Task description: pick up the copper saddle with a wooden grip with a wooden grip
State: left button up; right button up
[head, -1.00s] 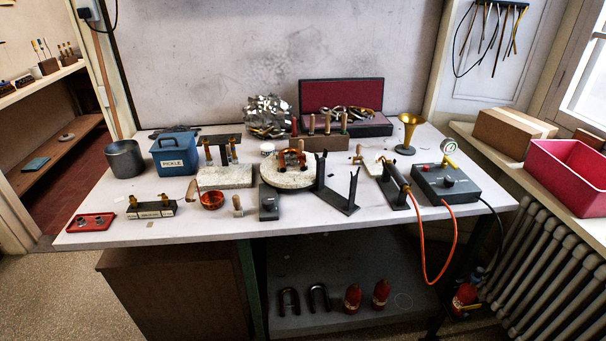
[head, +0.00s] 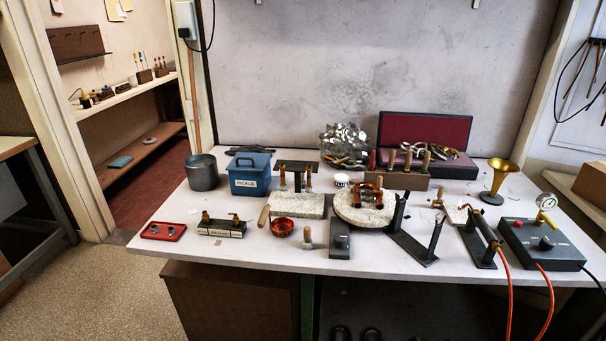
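On the bench, a copper-coloured arched piece (head: 372,194) stands on a round pale slab (head: 350,215). A small upright wooden grip (head: 307,234) stands near the front of the bench, with a base too small to make out. A copper-coloured bowl (head: 282,228) sits left of it, with a tilted wooden handle (head: 264,215) beside it; I cannot tell if they are joined. Which of these is the copper saddle with a wooden grip is not clear at this size. Neither of my grippers is in view.
The bench (head: 210,262) also holds a blue PICKLE box (head: 249,178), a metal pot (head: 202,173), a red tray (head: 163,231), a forked dark stand (head: 412,245), a brass funnel (head: 498,178) and a control box (head: 541,243) with orange hoses.

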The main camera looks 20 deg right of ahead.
aim_at(380, 179)
jog(key=u, duration=0.4)
jog(key=i, duration=0.85)
jog(key=z, duration=0.65)
jog(key=i, duration=0.75)
jog(key=z, duration=0.75)
